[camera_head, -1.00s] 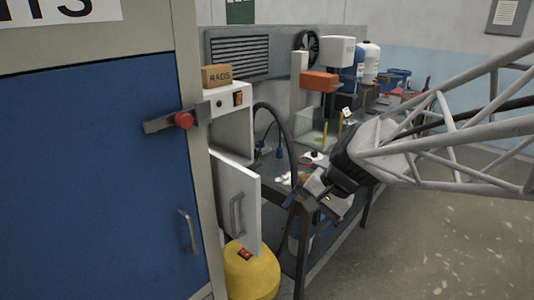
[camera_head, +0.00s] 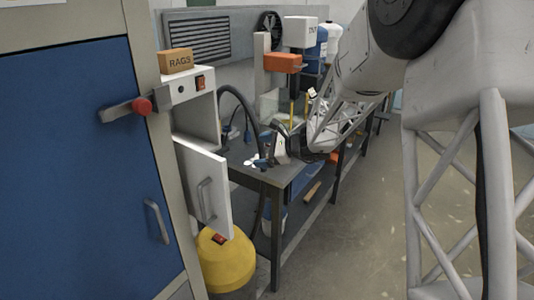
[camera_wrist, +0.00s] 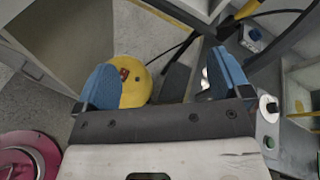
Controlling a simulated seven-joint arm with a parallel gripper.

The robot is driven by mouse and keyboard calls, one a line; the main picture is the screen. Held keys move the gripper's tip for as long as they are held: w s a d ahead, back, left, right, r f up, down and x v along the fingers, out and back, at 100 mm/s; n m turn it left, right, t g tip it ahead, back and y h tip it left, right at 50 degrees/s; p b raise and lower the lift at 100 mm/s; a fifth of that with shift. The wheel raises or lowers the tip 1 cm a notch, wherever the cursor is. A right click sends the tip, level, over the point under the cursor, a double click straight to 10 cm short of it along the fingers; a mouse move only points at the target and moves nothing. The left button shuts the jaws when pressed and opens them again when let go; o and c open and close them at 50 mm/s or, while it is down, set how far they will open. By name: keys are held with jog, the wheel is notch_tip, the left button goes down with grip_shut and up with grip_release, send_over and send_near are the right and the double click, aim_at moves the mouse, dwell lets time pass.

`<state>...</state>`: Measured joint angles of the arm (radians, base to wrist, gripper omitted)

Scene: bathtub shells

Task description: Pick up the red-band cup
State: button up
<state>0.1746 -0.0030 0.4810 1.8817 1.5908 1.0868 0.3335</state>
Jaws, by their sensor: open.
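I cannot make out a red-band cup for sure in either view now. In the head view my gripper (camera_head: 281,150) is over the near end of the dark workbench (camera_head: 272,181), small and partly hidden by my arm. A white object with a dark hole (camera_wrist: 268,106) is just right of the right finger. Small white pieces (camera_head: 258,162) lie on the bench beside the gripper.
A white cabinet with its door (camera_head: 206,190) open stands left of the bench, with a RAGS box (camera_head: 176,61) on top. The yellow drum (camera_head: 226,262) stands on the floor below. A pink round object (camera_wrist: 30,157) is at the wrist view's lower left.

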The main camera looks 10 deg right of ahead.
jog(key=w+d+f+m+t+h, duration=0.1)
jog(key=w+d+f+m+t, duration=0.1)
jog(key=w+d+f+m, duration=0.1)
jog(key=w+d+f+m+t+h, duration=0.1)
jog(key=w+d+f+m+t, duration=0.2)
jog(key=w, duration=0.5)
jog(key=w+d+f+m+t+h, duration=0.1)
jog(key=w+d+f+m+t, duration=0.2)
jog(key=w+d+f+m, duration=0.2)
jog(key=shift+w+d+f, duration=0.15)
jog(key=shift+d+f, duration=0.25)
jog(key=shift+f, duration=0.25)
jog(key=shift+w+d+f, duration=0.15)
jog(key=shift+d+f, duration=0.25)
jog(key=shift+f, duration=0.25)
jog(key=shift+x, duration=1.3)
jog(key=shift+a, duration=0.1)
jog(key=shift+x, duration=2.5)
jog(key=c, duration=1)
